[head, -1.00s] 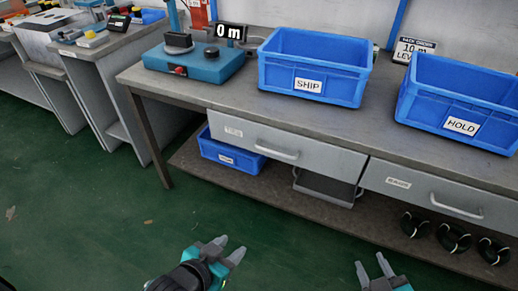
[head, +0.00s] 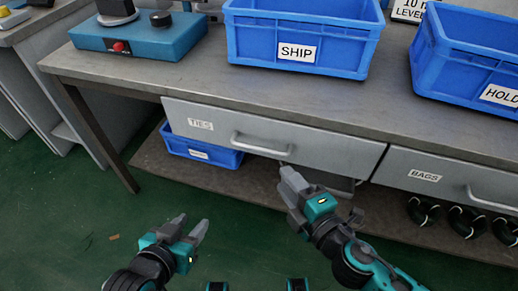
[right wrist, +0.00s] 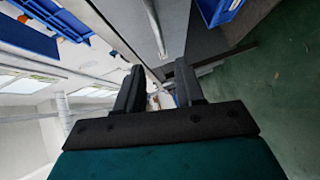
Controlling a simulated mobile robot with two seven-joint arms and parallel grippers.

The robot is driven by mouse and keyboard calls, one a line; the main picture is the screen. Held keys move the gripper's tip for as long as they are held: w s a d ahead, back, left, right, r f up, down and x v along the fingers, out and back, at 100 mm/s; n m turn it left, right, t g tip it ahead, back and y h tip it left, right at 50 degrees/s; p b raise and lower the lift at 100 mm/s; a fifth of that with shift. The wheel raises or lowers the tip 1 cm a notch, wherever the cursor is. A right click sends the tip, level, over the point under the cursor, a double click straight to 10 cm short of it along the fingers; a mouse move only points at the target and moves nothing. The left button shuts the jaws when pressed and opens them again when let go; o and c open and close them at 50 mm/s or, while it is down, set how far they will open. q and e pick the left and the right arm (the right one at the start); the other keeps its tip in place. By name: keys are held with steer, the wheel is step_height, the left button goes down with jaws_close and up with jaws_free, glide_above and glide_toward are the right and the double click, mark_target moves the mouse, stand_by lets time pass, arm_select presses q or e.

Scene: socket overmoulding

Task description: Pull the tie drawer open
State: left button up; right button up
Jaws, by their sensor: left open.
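The tie drawer (head: 310,148), a grey front labelled TIES, sits under the bench top and looks shut, about flush with its neighbour. Its bar handle (head: 262,146) runs along the middle of the front. A bar that looks like this handle (right wrist: 155,30) shows ahead of the fingers in the right wrist view. My right gripper (head: 287,174) is just below and right of the handle, apart from it. Its two fingers stand apart and empty in the right wrist view (right wrist: 160,90). My left gripper (head: 192,222) is open and empty, lower left, away from the drawer.
A second drawer labelled BAGS (head: 400,170) is to the right. Blue bins SHIP (head: 250,45) and HOLD (head: 440,75) and a teal device (head: 150,42) stand on the bench. A blue bin (head: 190,148) and black coils (head: 420,212) lie on the lower shelf. Floor in front is clear.

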mark_target(262, 151)
steer(key=b+x, duration=0.1)
steer(key=x, duration=1)
steer(key=shift+w, duration=0.25)
steer(key=shift+a, duration=0.1)
jaws_close()
